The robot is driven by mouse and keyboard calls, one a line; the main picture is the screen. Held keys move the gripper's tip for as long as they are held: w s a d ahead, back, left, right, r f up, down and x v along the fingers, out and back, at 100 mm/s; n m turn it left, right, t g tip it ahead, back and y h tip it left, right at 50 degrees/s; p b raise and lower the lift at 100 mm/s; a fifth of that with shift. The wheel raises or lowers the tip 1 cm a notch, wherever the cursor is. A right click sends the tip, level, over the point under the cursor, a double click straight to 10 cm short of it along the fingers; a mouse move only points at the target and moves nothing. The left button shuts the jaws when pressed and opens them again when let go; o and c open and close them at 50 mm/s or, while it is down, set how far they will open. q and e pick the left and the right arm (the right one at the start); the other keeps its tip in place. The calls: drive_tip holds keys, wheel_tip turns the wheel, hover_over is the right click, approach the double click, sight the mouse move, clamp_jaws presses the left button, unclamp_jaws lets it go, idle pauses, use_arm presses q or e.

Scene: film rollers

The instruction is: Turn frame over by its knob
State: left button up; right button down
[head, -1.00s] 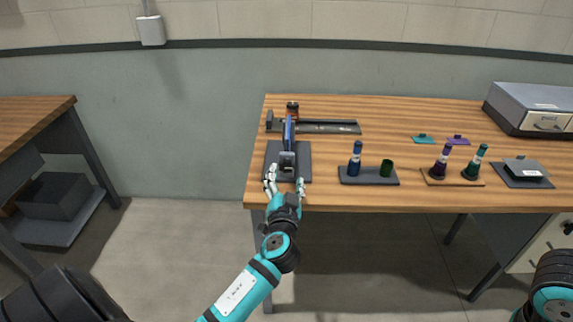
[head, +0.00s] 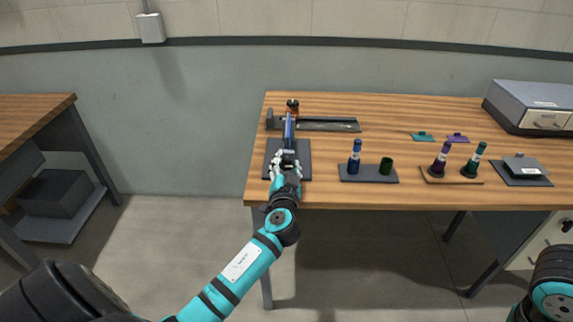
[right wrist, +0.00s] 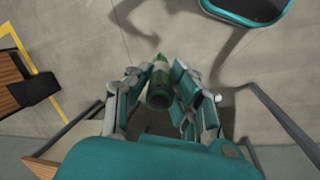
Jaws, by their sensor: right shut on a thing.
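The frame (head: 289,128) shows edge-on as a narrow upright blue panel, over a dark base plate (head: 304,172) at the table's left front. Its dark knob end faces the front edge, mostly hidden by my left gripper (head: 285,157). That gripper's fingers are close together around the knob end; whether they press on it is too small to tell. In the right wrist view my right gripper (right wrist: 160,88) is shut on a green roller (right wrist: 160,88), held over the floor, away from the tabletop.
A grey case (head: 535,105) is at far right.

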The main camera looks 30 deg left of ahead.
use_arm(q)
drive_tip(key=c, duration=0.4)
drive_tip(key=shift+m, duration=0.4)
drive_tip(key=m, duration=0.3)
drive_tip(key=shift+m, duration=0.3)
drive_tip(key=m, duration=0.3)
drive_tip(key=shift+m+p, duration=0.3)
drive_tip(key=shift+p, duration=0.1)
use_arm(e)
drive_tip(key=shift+r, duration=0.4)
use_arm(q)
drive_tip(key=m+p, duration=0.1)
drive_tip(key=m, duration=0.4)
drive_tip(key=shift+p, duration=0.35)
use_arm(e)
drive_tip(key=shift+r, duration=0.85)
use_arm(q)
drive_tip(key=shift+d+f+m+p, duration=0.15)
drive_tip(key=shift+m+p, duration=0.7)
drive_tip(key=shift+m, duration=1.65)
use_arm(e)
drive_tip(key=shift+r, duration=0.8)
use_arm(q)
drive_tip(key=shift+f, duration=0.1)
